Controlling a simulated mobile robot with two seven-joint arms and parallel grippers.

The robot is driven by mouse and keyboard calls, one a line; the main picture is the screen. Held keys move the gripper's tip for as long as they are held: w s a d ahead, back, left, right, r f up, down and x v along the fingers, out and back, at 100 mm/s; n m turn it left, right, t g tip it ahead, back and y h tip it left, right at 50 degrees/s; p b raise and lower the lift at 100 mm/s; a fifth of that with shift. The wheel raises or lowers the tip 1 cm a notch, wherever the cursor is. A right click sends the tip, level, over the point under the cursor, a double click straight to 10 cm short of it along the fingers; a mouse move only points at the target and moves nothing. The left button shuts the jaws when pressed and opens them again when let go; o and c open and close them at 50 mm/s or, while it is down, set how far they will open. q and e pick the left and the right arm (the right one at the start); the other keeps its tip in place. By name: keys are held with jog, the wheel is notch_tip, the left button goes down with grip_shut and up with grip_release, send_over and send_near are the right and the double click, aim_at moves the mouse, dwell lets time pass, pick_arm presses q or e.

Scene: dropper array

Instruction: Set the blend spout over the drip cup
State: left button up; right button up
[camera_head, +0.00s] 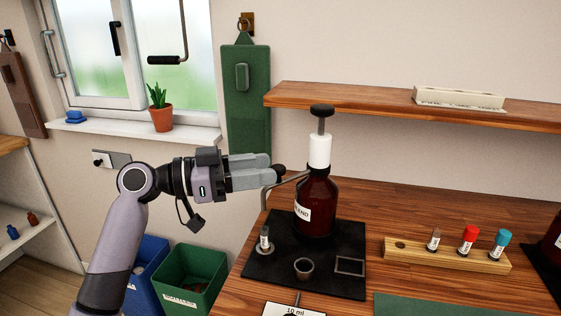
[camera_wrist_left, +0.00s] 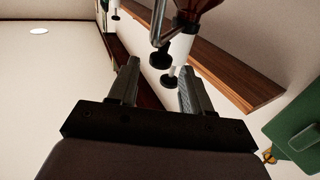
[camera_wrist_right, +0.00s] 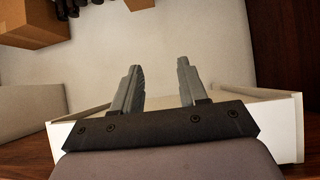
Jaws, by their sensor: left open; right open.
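The brown blend bottle (camera_head: 316,205) stands on a black mat (camera_head: 333,287), with a white pump collar (camera_head: 320,151) and black plunger on top. Its thin metal spout (camera_head: 287,183) points left and bends down at the end, off to the left of the small grey drip cup (camera_head: 303,267). In the left wrist view the knob (camera_wrist_left: 161,59) and spout (camera_wrist_left: 157,22) lie just beyond the open fingertips. My right gripper (camera_wrist_right: 158,85) is open and empty, seen only in its wrist view.
A small vial (camera_head: 265,237) stands at the mat's left and a square outline (camera_head: 349,265) is at its right. A wooden rack (camera_head: 447,256) holds capped vials. A wall shelf (camera_head: 400,103) runs behind the plunger. Blue and green bins (camera_head: 190,283) stand below the table's left edge.

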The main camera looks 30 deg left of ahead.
aim_at(278, 166)
pick_arm(q)
jog(key=shift+p+x, duration=0.45)
jog(key=shift+x, duration=1.45)
grip_shut()
